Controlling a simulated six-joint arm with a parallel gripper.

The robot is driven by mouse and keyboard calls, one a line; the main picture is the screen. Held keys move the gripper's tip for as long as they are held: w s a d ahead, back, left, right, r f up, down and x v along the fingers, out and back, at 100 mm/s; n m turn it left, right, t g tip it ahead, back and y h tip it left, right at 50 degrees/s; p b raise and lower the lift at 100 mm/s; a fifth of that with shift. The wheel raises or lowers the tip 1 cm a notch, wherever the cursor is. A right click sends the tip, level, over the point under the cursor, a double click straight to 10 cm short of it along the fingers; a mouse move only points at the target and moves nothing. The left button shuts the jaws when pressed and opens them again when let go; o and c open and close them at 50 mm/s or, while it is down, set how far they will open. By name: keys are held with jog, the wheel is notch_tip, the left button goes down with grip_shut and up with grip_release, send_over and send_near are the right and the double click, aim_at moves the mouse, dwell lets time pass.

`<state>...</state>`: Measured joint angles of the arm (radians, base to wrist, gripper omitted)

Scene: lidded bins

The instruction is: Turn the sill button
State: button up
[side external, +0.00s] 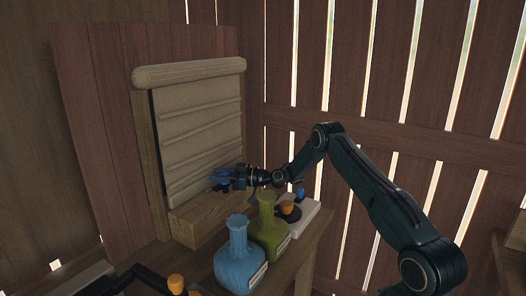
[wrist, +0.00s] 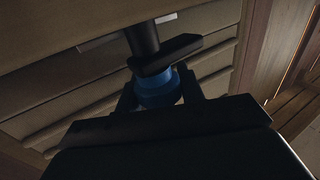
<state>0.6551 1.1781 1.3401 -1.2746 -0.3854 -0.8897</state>
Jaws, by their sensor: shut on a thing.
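The wooden sill (side external: 205,219) juts out below a beige roller shutter (side external: 200,130). My gripper (side external: 226,178) is at the shutter's lower right, just above the sill. In the wrist view a blue round knob (wrist: 158,92) sits between the fingers of my gripper (wrist: 160,88), which are shut on it; I take it to be the sill button. A dark post and a dark crossbar (wrist: 166,55) show beside the knob. The fingers and wrist hide much of the knob, and its turned angle cannot be told.
A blue vase (side external: 240,262) and a green vase (side external: 267,232), both labelled, stand on the bench in front of the sill. A white box (side external: 306,217) with a blue knob (side external: 299,193) and an orange knob (side external: 287,207) lies right. Another orange knob (side external: 176,283) is at the front.

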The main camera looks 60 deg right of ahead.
jog(key=shift+d+m+t+h, duration=0.2)
jog(key=shift+m+t+h, duration=0.2)
jog(key=shift+m+h, duration=1.3)
jog(key=shift+d+m+t+h, duration=0.15)
jog(key=shift+m+t+h, duration=0.25)
jog(key=shift+m+h, duration=1.3)
jog(key=shift+n+h, duration=0.5)
jog(key=shift+h, duration=0.5)
jog(key=o, duration=1)
jog(key=shift+w, duration=0.1)
jog(key=shift+s, duration=1.1)
jog(key=shift+s+r, duration=0.2)
jog(key=shift+r, duration=1.6)
jog(key=shift+s+r, duration=0.2)
jog(key=shift+r, duration=1.55)
